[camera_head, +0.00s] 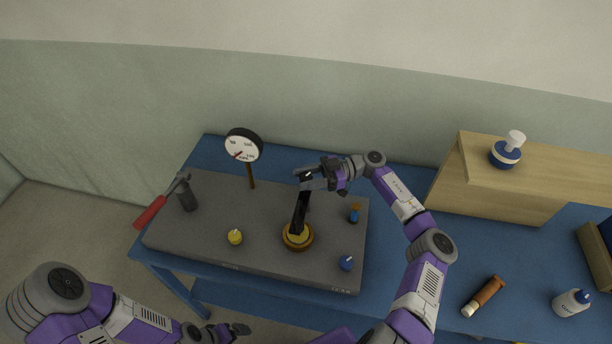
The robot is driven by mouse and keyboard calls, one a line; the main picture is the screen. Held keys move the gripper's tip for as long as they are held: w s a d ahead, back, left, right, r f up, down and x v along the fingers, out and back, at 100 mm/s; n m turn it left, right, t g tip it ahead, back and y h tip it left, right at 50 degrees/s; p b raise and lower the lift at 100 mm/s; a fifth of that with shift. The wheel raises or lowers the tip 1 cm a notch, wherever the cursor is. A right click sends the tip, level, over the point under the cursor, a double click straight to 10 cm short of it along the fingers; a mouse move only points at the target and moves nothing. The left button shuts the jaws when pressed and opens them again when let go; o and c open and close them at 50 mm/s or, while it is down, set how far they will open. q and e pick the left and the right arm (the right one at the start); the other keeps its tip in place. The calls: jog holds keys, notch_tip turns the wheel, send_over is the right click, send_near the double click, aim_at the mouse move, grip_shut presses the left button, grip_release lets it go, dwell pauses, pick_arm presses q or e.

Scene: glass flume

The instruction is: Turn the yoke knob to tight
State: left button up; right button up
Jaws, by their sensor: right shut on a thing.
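A black yoke (300,212) stands on a round brass base (298,238) on the grey bench plate. My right gripper (310,179) is shut at the top of the yoke, where the yoke knob would be. The jaws mostly hide the knob, so its pointer and setting cannot be read. My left gripper (238,329) is low in the picture, in front of the table and apart from the yoke. Its fingers are too small to tell whether they are open.
The grey plate (210,245) also carries a dial gauge (243,146), a red-handled lever (152,211), a yellow knob (235,237), a blue knob (346,263) and a small blue-and-orange piece (354,213).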

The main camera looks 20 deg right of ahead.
aim_at(306, 177)
jog(key=n+g+b, duration=0.1)
jog(key=n+g, duration=0.1)
jog(key=g, duration=0.1)
jog(key=shift+w+g, duration=0.1)
jog(key=shift+g, duration=0.3)
jog(key=shift+n+g+b, duration=1.4)
jog(key=shift+g+b, duration=0.3)
jog(key=shift+g, duration=0.1)
jog(key=shift+f, duration=0.1)
jog(key=o, duration=0.9)
jog(key=shift+o, duration=0.2)
notch_tip(306, 177, up, 10)
jog(key=p, duration=0.2)
jog(key=shift+p, duration=0.35)
